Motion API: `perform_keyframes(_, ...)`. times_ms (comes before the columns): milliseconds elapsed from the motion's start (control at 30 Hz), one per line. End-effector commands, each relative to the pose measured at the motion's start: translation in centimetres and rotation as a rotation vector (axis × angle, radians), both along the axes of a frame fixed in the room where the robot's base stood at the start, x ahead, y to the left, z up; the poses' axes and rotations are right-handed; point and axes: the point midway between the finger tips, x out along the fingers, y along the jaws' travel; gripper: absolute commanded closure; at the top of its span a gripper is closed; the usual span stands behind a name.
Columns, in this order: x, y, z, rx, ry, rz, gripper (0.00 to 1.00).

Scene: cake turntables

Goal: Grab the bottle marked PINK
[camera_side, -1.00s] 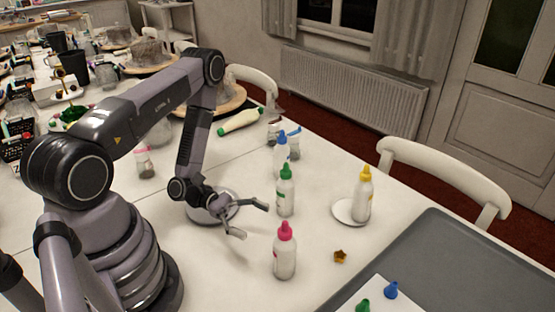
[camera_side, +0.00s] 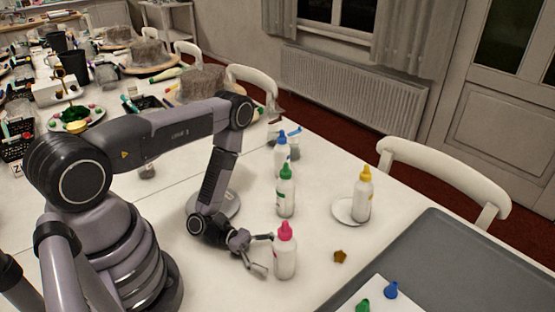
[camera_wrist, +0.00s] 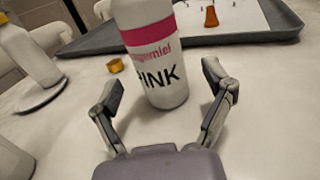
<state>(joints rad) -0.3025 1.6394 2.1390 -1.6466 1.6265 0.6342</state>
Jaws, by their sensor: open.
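The bottle marked PINK (camera_side: 285,258) stands upright on the white table, white with a pink cap and a pink band. In the wrist view the PINK bottle (camera_wrist: 152,50) shows its lettering, with its top cut off by the frame. My gripper (camera_side: 265,254) is open, low over the table just left of the bottle. In the wrist view its two fingers (camera_wrist: 166,98) point towards the bottle, one on each side of its lower part. I cannot tell whether either finger touches it.
A green-capped bottle (camera_side: 285,197) stands behind the PINK bottle, with a blue-capped one (camera_side: 282,155) farther back. A yellow-capped bottle (camera_side: 362,196) stands on a white disc.

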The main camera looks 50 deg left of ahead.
Motion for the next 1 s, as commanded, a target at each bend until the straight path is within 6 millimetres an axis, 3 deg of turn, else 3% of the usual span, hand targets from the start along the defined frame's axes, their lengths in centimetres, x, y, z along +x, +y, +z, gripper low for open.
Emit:
perform_keyframes(200, 0.9, -2.5, 0.0, 0.000, 0.000, -0.004, 0.19)
perform_keyframes(500, 1.2, -2.8, 0.0, 0.000, 0.000, 0.001, 0.19)
perform_keyframes(1000, 1.2, -2.8, 0.0, 0.000, 0.000, 0.000, 0.84)
